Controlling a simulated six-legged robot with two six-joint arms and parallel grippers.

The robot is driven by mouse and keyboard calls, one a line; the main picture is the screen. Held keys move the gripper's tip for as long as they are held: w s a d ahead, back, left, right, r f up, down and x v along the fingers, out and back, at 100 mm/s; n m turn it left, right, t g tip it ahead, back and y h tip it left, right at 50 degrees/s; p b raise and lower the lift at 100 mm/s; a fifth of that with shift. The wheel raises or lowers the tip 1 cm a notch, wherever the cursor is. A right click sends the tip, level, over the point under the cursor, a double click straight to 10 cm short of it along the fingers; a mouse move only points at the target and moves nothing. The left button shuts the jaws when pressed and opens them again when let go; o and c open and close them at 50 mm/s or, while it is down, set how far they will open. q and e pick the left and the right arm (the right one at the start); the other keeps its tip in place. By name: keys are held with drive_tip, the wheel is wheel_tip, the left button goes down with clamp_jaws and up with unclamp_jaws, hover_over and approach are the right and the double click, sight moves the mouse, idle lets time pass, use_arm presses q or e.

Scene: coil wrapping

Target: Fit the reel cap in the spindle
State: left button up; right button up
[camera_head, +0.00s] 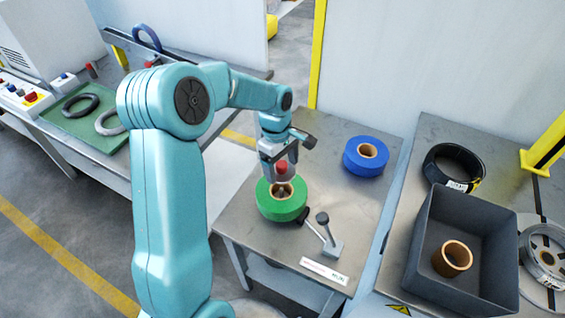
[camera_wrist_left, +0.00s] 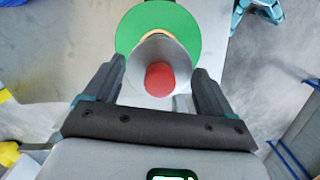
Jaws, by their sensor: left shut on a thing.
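The reel cap, a pale grey cone-like disc with a red knob (camera_head: 282,167), is between the fingers of my left gripper (camera_head: 279,172). In the left wrist view the red knob (camera_wrist_left: 160,79) is in the middle, with my left gripper (camera_wrist_left: 160,72) shut on the cap from both sides. The cap is right over the green reel (camera_head: 284,208), which lies flat on the steel table; the reel also shows behind the cap in the wrist view (camera_wrist_left: 186,22). Grey metal, likely the spindle (camera_head: 281,189), shows inside the reel's tan core. Its contact with the cap is unclear. My right gripper is out of view.
A blue reel (camera_head: 366,157) lies at the table's back right. A lever clamp (camera_head: 328,240) stands close to the green reel's front right. A grey bin (camera_head: 484,243) with a tan core (camera_head: 452,258) is on the right table, near a black coil (camera_head: 454,168).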

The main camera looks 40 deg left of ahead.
use_arm(q)
drive_tip(key=b, duration=0.3)
hover_over(282, 189)
drive_tip(key=shift+w+a+f, duration=0.1)
drive_tip(key=shift+a+f, duration=0.05)
drive_tip(key=shift+f, duration=2.3)
drive_tip(key=shift+b, duration=0.3)
drive_tip(key=shift+f+b, duration=1.25)
drive_tip(key=shift+f, duration=0.35)
drive_tip(key=o, duration=1.1)
drive_tip(key=shift+r, duration=0.1)
drive_tip(key=r, duration=0.5)
drive_tip(key=a+r, duration=0.1)
drive_tip(key=r, duration=0.4)
drive_tip(key=a+r, duration=0.1)
drive_tip(key=r, duration=0.5)
drive_tip(key=shift+r+p, duration=0.1)
drive_tip(key=shift+p, duration=0.25)
